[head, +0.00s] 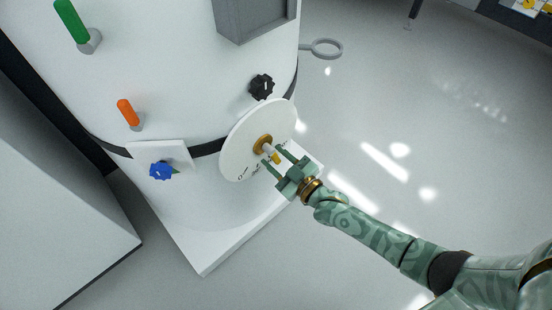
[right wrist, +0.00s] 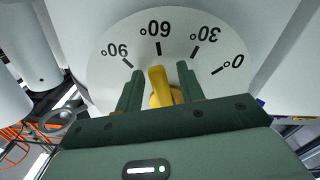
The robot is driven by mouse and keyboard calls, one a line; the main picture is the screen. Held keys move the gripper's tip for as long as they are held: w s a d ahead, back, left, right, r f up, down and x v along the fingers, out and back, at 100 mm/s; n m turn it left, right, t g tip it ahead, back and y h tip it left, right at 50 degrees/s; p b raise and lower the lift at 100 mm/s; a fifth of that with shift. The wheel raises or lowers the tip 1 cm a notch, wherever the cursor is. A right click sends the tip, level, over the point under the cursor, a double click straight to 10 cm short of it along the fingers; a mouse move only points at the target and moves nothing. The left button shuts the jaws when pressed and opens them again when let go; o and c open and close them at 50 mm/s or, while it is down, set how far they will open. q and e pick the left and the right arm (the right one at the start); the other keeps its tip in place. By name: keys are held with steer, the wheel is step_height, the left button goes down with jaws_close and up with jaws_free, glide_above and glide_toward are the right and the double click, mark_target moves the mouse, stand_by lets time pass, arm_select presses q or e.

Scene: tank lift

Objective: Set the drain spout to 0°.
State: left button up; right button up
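The drain spout is a short yellow lever on a round white dial (head: 240,140) low on the tank's side; the spout (head: 275,157) also shows in the right wrist view (right wrist: 158,82). The dial (right wrist: 105,75) carries the marks 90°, 60°, 30° and 0°, upside down in that view. The spout points at about the 60° mark. My right gripper (head: 273,155) is at the dial, with one finger on each side of the spout. In the right wrist view the right gripper (right wrist: 160,88) is open, with visible gaps beside the spout. My left gripper is out of view.
The white tank (head: 190,70) also bears a black knob (head: 262,87) above the dial, a blue knob (head: 161,170), an orange handle (head: 128,112) and a green handle (head: 71,22). A grey ring (head: 327,48) sticks out behind. The floor to the right is clear.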

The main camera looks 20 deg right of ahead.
jaws_close()
